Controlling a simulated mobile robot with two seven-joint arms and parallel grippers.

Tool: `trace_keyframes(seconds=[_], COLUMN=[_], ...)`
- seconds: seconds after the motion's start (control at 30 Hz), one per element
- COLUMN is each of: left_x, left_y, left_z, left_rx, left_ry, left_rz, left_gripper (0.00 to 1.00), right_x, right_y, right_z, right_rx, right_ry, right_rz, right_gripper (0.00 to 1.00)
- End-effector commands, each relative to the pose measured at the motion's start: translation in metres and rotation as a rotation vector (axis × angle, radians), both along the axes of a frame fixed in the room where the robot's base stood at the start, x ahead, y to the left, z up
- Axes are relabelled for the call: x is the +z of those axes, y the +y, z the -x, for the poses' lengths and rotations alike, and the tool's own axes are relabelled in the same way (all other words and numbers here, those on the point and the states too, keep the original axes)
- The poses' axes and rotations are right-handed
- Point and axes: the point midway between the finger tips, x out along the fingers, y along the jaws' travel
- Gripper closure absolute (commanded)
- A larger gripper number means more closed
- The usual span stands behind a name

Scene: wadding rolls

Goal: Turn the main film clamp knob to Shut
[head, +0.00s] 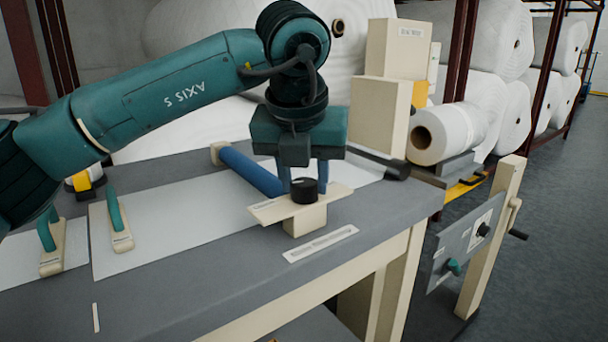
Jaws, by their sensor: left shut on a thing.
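The black clamp knob (304,191) stands on a cream block with a flat plate (273,212) near the right end of the grey table. My left gripper (303,184) points down over it, shut on the knob, with one blue finger on each side. The lettering on the plate is too small to read, so I cannot tell the knob's setting. A labelled strip (320,243) lies in front of the block. My right gripper does not show.
A blue roller (251,170) lies just behind the block. Two green-handled blocks (120,230) stand on white sheets at the left. A control panel (465,244) with knobs is on a post at the right. White rolls (440,133) fill the back. The table's front is mostly clear.

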Motion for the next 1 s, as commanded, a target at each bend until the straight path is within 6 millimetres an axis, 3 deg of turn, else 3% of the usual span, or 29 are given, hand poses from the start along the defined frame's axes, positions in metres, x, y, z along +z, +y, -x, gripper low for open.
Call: trace_keyframes(seconds=[0.1,0.47,1.0], left_x=[0.0003,0.0009,0.0032], left_y=[0.0,0.0004,0.0033], left_z=[0.0,-0.0003,-0.0023], left_rx=[0.0,-0.064,-0.505], left_ry=[0.0,-0.001,-0.001], left_rz=[0.0,0.002,0.005], left_gripper=[0.87,0.87,0.87], right_x=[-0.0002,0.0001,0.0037], right_y=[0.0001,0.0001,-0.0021], right_z=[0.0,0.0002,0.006], right_rx=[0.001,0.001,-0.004], right_ry=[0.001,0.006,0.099], right_rz=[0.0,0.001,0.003], right_gripper=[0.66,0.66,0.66])
